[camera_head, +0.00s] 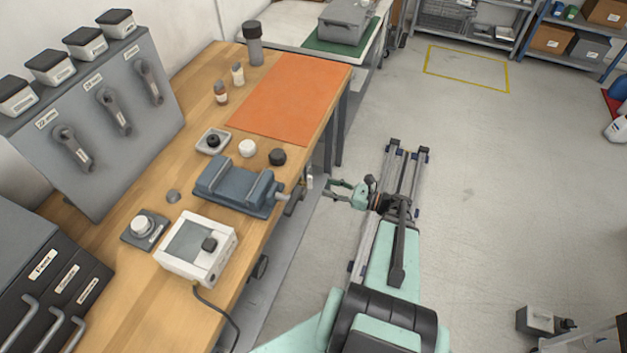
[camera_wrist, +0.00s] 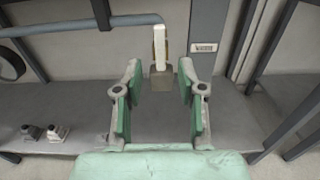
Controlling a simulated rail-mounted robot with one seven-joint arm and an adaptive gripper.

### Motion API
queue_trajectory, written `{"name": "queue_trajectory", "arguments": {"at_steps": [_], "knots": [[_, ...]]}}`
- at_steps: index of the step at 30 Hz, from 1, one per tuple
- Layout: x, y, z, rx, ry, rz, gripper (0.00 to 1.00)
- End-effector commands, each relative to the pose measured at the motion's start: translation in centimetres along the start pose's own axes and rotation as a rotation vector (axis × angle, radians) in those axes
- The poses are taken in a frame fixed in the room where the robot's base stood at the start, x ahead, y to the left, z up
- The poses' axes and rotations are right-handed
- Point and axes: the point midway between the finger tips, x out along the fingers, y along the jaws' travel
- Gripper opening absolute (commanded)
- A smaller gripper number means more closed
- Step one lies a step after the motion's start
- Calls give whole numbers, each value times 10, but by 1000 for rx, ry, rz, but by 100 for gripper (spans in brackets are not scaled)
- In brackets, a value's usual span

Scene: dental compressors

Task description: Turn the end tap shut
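The end tap has a pale upright lever (camera_wrist: 160,48) and sits at the right end of a blue-grey pipe (camera_wrist: 75,27) under the bench. A grey block shows below the lever. In the head view the tap (camera_head: 310,182) is a small pale piece beside the bench's right edge. My gripper (camera_head: 329,189) is open and empty, a short way to the right of the tap. In the wrist view its two green-padded fingers (camera_wrist: 158,78) are spread, with the tap's lower part framed between their tips; contact does not show.
A grey post with a label (camera_wrist: 204,47) stands just right of the tap. A grey lower shelf (camera_wrist: 90,100) runs beneath, with small fittings (camera_wrist: 45,133) at left. The wooden bench (camera_head: 215,105) carries a vise (camera_head: 238,188).

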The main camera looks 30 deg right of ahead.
Motion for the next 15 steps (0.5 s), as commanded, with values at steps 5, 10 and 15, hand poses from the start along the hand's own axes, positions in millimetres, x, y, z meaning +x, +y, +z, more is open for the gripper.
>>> {"name": "queue_trajectory", "arguments": {"at_steps": [5, 10, 15], "knots": [[30, 0, 2, 1, 0, 4, 40], [50, 0, 1, 0, 0, 2, 40], [61, 0, 0, -1, 0, 1, 40]]}}
